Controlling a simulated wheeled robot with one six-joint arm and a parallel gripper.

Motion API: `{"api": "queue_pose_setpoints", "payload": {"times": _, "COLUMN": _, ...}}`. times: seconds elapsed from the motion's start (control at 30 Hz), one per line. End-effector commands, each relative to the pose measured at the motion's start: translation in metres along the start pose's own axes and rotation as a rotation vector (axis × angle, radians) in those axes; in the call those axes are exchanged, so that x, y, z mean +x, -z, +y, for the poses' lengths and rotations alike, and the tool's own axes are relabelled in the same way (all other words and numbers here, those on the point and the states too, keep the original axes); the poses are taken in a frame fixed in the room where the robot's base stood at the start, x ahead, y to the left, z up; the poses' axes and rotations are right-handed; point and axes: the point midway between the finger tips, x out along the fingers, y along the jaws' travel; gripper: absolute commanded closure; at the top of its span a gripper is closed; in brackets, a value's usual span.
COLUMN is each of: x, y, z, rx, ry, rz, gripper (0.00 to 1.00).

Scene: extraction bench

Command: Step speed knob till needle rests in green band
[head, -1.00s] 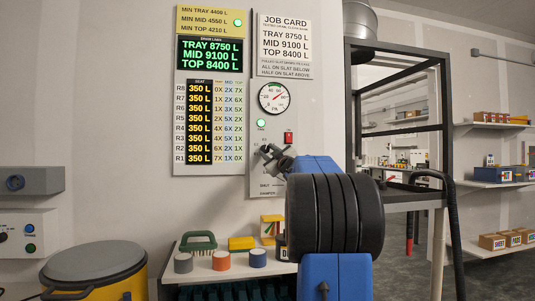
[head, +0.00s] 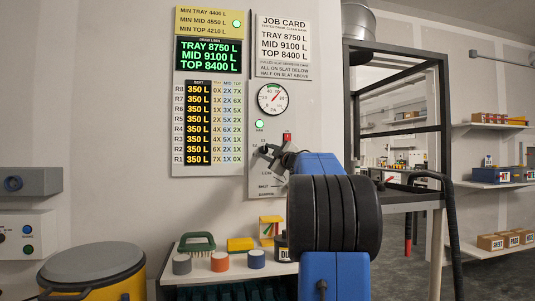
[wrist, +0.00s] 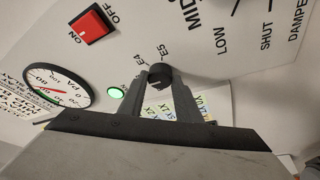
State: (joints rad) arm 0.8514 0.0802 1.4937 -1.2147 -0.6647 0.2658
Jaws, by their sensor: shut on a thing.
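The speed knob (wrist: 159,76) is a small dark knob on the pale panel, beside the marks E4 and E5 in the wrist view. My gripper (wrist: 160,84) has its two fingers closed on its sides; my gripper (head: 270,152) also shows at the panel in the head view, where it hides the knob. The round gauge (head: 272,99) is above, with a red needle pointing to the upper right. The gauge (wrist: 56,88) also shows in the wrist view, with a green band along part of its rim. I cannot tell whether the needle lies inside the band.
A red on/off switch (wrist: 91,24) and a lit green lamp (wrist: 116,92) sit near the knob. A job card (head: 284,45) and slat readouts (head: 208,125) are on the wall. A shelf below holds a brush (head: 197,242) and several small items. A black frame (head: 400,120) stands right.

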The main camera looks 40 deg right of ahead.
Motion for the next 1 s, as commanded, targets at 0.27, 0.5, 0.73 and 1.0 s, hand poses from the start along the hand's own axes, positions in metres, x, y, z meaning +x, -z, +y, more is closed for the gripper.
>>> {"api": "queue_pose_setpoints", "payload": {"times": 0.27, "x": 0.000, "y": -0.001, "z": -0.001, "rx": 0.001, "ry": 0.001, "rz": 0.000, "gripper": 0.51}}
{"api": "queue_pose_setpoints", "payload": {"times": 0.5, "x": 0.000, "y": 0.000, "z": -0.001, "rx": 0.001, "ry": 0.000, "rz": 0.000, "gripper": 0.51}}
{"api": "queue_pose_setpoints", "payload": {"times": 0.73, "x": -0.018, "y": 0.000, "z": 0.000, "rx": 0.001, "ry": -0.001, "rz": -0.002, "gripper": 0.51}}
{"api": "queue_pose_setpoints", "payload": {"times": 1.0, "x": -0.070, "y": -0.001, "z": 0.001, "rx": 0.000, "ry": -0.001, "rz": -0.003, "gripper": 0.51}}
